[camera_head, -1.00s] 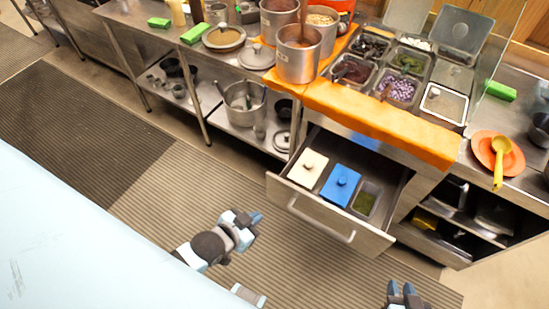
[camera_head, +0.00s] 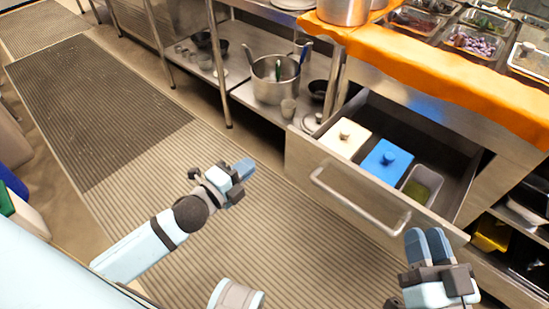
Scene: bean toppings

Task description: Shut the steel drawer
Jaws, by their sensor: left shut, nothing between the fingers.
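The steel drawer (camera_head: 300,165) stands pulled out under the counter at the right of the head view. Its bar handle (camera_head: 358,207) runs along the front face. Inside are a white-lidded container (camera_head: 345,138), a blue-lidded container (camera_head: 386,160) and an open container with green contents (camera_head: 421,187). My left gripper (camera_head: 246,170) is shut and empty, left of the drawer front and apart from it. My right gripper (camera_head: 427,240) is in front of the drawer's right end, close to it in the picture; I cannot tell whether they touch. Its fingers appear close together.
A steel shelf (camera_head: 245,95) with a large pot (camera_head: 275,80) stands left of the drawer. The counter above carries an orange cloth (camera_head: 440,65) and topping trays (camera_head: 475,42). An open cabinet with a yellow item (camera_head: 491,234) is at the lower right. The ribbed floor mat (camera_head: 270,225) is clear.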

